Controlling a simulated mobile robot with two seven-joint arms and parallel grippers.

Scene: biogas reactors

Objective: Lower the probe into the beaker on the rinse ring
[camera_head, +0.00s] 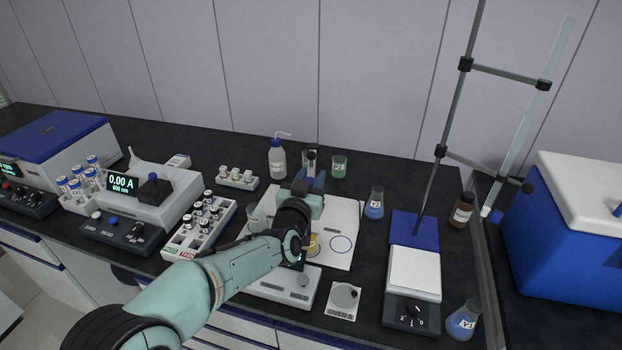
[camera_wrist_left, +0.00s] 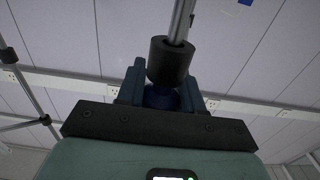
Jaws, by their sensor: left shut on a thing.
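My left gripper (camera_head: 312,178) is above the back part of a white mat (camera_head: 345,215). In the left wrist view its jaws (camera_wrist_left: 165,90) are shut on the probe (camera_wrist_left: 170,60), which shows as a dark collar with a metal rod and a blue part between the jaws. The probe's tip cannot be made out in the head view. A clear beaker (camera_head: 256,216) stands on the mat's left side, left of my gripper. A vessel with yellow content (camera_head: 311,244) is partly hidden by my forearm. An empty blue ring (camera_head: 341,244) is printed at the mat's right. My right gripper is out of view.
A wash bottle (camera_head: 278,158) and a green-filled beaker (camera_head: 339,166) stand behind the mat. A blue-filled flask (camera_head: 376,204) is right of it. A stand with a tall rod (camera_head: 445,120) rises farther right. A vial rack (camera_head: 200,225) lies left. A meter (camera_head: 285,288) is in front.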

